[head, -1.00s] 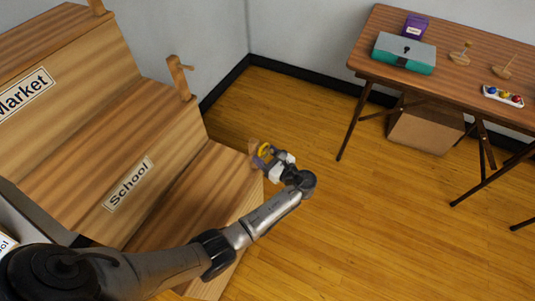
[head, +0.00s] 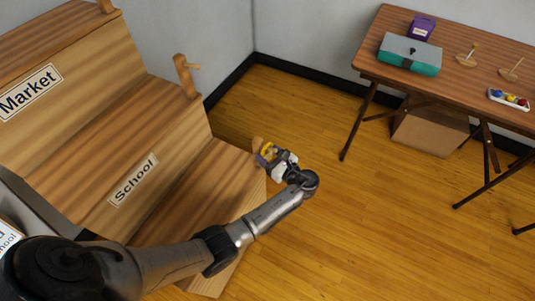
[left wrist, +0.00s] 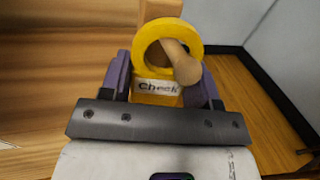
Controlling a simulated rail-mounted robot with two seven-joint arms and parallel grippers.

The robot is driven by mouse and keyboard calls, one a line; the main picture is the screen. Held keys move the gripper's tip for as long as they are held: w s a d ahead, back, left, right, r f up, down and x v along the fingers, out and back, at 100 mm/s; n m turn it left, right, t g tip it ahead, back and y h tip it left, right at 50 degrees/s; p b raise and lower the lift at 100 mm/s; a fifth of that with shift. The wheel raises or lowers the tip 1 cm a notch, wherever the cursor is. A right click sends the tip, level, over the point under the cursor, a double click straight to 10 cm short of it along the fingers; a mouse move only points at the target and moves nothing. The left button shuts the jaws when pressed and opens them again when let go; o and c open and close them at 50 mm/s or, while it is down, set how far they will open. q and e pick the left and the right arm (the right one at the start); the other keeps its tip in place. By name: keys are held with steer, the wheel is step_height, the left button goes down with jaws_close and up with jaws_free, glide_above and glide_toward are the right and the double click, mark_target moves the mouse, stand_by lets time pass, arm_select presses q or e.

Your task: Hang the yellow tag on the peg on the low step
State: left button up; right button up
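The yellow tag (left wrist: 158,88) has a ring at its top and a white label reading "Check". In the left wrist view the wooden peg (left wrist: 180,62) comes through the ring's hole, its rounded end over the ring's lower right edge. My left gripper (left wrist: 160,90) has its purple fingers close against both sides of the tag's lower part. In the head view the left gripper (head: 267,157) is at the right end of the low step (head: 195,205), by the peg's post (head: 257,144). The yellow ring shows small there. My right gripper is not in view.
The middle step bears a "School" sign (head: 133,179) and another peg post (head: 185,75); a "Market" sign (head: 29,92) is above. A table (head: 455,75) at the back right holds a teal box (head: 409,55) and small items. A cardboard box (head: 430,130) stands beneath. The floor between is clear.

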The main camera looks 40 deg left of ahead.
arm_select(q)
steer(key=o, duration=0.5)
steer(key=shift+d+r+p, duration=0.1)
steer(key=shift+d+p, duration=0.2)
steer(key=shift+d, duration=0.2)
steer(key=shift+d+p, duration=1.3)
steer(key=shift+d, duration=5.15)
